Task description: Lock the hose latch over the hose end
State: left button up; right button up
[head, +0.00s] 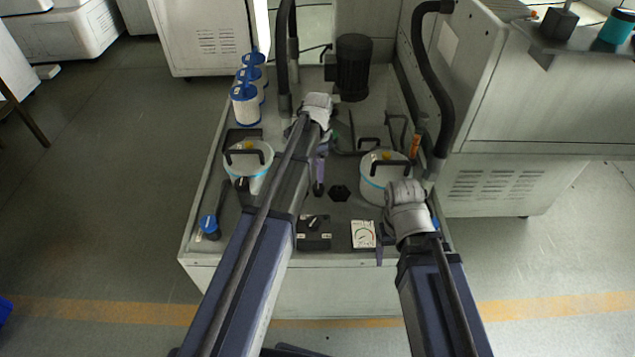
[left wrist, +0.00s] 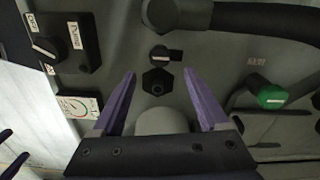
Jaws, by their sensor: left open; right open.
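My left gripper (head: 320,172) is open over the machine deck. In the left wrist view its purple fingers (left wrist: 160,82) stand apart, with a black hex piece (left wrist: 157,82) showing in the gap and nothing held. A lever with a green end (left wrist: 270,97) lies right of the fingers and may be the hose latch. In the head view, green (head: 335,137) shows beside my arm. Which part is the hose end is unclear. My right gripper (head: 380,250) is open, partly hidden by its wrist.
Two lidded pots, left (head: 248,170) and right (head: 374,188), stand on the deck. A switch box (head: 313,232) and gauge (head: 363,234) sit near its front edge. A black hose (head: 435,85) stands at right, blue-white filters (head: 245,103) at back left, and a black motor (head: 354,65) at the back.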

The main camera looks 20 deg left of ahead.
aim_at(318, 186)
pick_arm(q)
notch_tip(318, 186, down, 8)
jog(key=b, duration=0.7)
jog(key=shift+r, duration=0.15)
grip_shut()
